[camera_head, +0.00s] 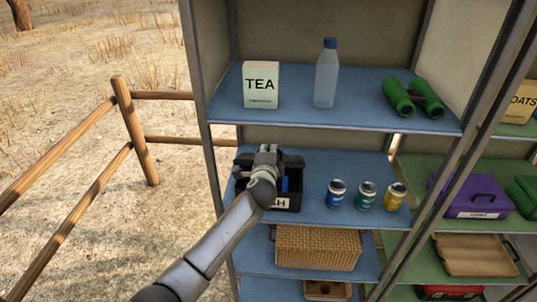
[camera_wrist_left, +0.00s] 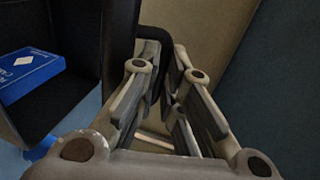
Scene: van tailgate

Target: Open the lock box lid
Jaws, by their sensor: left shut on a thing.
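The black lock box (camera_head: 293,200) stands on the blue middle shelf at its left end. Its front carries a white label, partly hidden by my arm, with an H showing. The lid (camera_head: 292,162) is raised at the back, and a blue thing (camera_head: 285,184) shows inside the box. My left gripper (camera_head: 268,150) is at the raised lid, shut on it. In the left wrist view its fingers (camera_wrist_left: 172,85) close around a dark part, with the black lid panel (camera_wrist_left: 120,45) beside them. The blue thing with a white patch (camera_wrist_left: 30,75) lies at the left there. My right gripper is not in view.
Blue, teal and yellow cans (camera_head: 366,195) stand right of the box. The upper shelf above holds a TEA box (camera_head: 261,85), a bottle (camera_head: 326,75) and green binoculars (camera_head: 412,97). A wicker basket (camera_head: 318,248) sits below. A metal post (camera_head: 200,80) stands at the left.

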